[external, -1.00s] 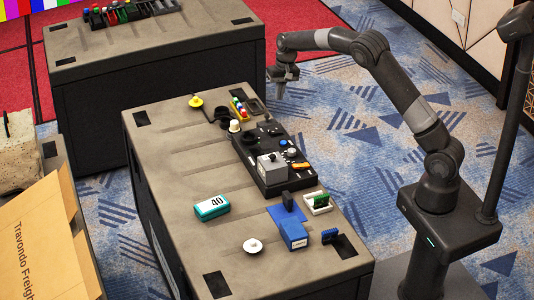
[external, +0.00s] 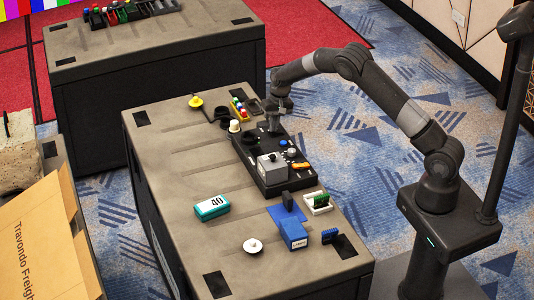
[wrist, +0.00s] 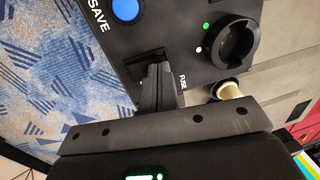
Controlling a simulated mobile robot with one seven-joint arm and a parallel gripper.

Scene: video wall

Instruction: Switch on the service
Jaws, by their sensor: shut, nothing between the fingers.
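A black control panel (external: 250,152) lies on the near bench, with knobs, buttons and a grey box on it. In the wrist view the panel (wrist: 195,22) shows a blue button (wrist: 125,9) marked SAVE and a round black socket (wrist: 236,43) with a green and a white dot beside it. My gripper (external: 273,131) is shut and empty over the panel's far end. In the wrist view its fingers (wrist: 158,66) point at the panel beside the FUSE label and cover part of a dark fitting there. I cannot tell whether they touch it.
A cream cylinder (wrist: 230,90) stands beside the panel, close to my gripper. A teal box (external: 212,208) marked 40, a blue box (external: 293,234) and a white disc (external: 253,246) lie toward the front. The bench's left side is mostly clear.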

